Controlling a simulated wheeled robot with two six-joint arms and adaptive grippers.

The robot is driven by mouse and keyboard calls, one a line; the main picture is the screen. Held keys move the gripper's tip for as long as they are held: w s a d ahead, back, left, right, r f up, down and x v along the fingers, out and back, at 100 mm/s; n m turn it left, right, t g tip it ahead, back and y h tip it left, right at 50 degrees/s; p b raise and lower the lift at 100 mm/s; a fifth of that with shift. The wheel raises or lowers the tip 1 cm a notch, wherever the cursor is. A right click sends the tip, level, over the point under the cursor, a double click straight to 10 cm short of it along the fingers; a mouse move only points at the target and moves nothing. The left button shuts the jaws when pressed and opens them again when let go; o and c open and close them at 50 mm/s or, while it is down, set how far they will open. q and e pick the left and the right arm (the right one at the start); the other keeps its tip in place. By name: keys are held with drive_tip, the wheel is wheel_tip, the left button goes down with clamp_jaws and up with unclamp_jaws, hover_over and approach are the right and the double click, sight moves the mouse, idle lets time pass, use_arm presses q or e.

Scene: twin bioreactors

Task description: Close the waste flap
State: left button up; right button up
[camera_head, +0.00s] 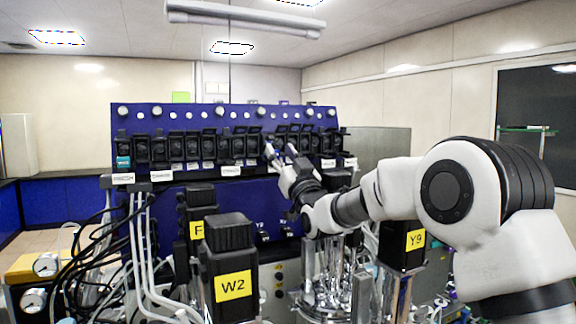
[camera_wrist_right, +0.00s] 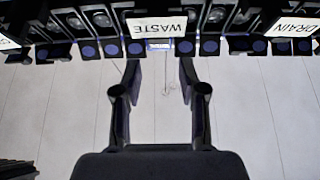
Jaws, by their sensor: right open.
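My right gripper (camera_head: 280,149) reaches in from the right to the row of black pump heads on the blue panel. In the right wrist view its two dark fingers (camera_wrist_right: 160,78) are spread apart with nothing between them. The WASTE label (camera_wrist_right: 157,27), white and upside down in that view, lies just beyond the fingertips, roughly centred between them. The fingers look apart from it. I cannot make out the waste flap itself or its angle; in the head view the gripper covers part of that stretch. My left gripper is not in view.
The blue panel (camera_head: 145,114) carries several black pump heads side by side. A DRAIN label (camera_wrist_right: 297,26) sits right of WASTE in the wrist view. Black blocks marked W2 (camera_head: 229,261) and Y9 (camera_head: 403,255) stand in front, with tubes (camera_head: 140,235) at left.

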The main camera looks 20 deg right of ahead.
drive_tip(key=v, duration=0.5)
drive_tip(key=shift+s, duration=0.1)
